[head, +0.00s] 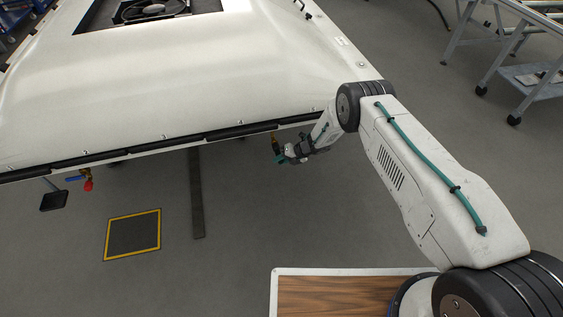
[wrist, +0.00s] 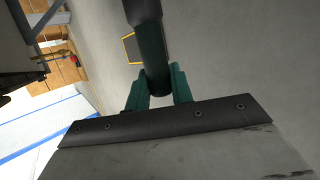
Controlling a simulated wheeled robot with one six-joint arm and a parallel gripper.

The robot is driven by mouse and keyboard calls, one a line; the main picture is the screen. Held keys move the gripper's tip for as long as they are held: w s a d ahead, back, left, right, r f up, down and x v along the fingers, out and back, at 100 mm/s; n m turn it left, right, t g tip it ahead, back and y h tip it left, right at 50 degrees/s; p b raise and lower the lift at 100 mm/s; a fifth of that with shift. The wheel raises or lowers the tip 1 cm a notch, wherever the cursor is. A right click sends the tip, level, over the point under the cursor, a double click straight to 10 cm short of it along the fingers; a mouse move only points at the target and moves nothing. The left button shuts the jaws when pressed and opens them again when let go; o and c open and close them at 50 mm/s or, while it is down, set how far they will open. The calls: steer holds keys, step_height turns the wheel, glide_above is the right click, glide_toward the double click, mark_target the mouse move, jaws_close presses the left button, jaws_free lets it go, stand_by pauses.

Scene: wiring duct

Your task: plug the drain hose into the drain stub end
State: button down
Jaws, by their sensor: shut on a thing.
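My gripper (head: 281,158) is below the front edge of the large white housing, with its teal fingers pointing left. In the wrist view the fingers (wrist: 157,88) are shut on a dark green tube, which I take as the drain hose (wrist: 153,55). A wider black collar (wrist: 142,10) shows on the tube at the top of that view. In the head view a small brass fitting (head: 275,140), perhaps the drain stub end, hangs under the housing edge just above the fingers. I cannot tell whether the hose touches it.
The white housing (head: 190,95) overhangs the work area. A red valve (head: 87,184) with a blue handle hangs further left. A yellow-edged floor plate (head: 132,235) and a dark floor strip (head: 196,195) lie below. A wood-topped surface (head: 335,295) is in front. The floor between is clear.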

steer(key=shift+w+a, duration=0.15)
steer(key=shift+w, duration=0.45)
steer(key=c, duration=1.1)
jaws_free()
steer(key=shift+c, duration=0.2)
steer(key=s+d+r, duration=0.2)
steer(key=d+r, duration=0.1)
steer(key=d, duration=1.2)
steer(key=shift+d+r, duration=0.2)
steer(key=shift+d, duration=0.05)
steer(key=shift+s, duration=0.1)
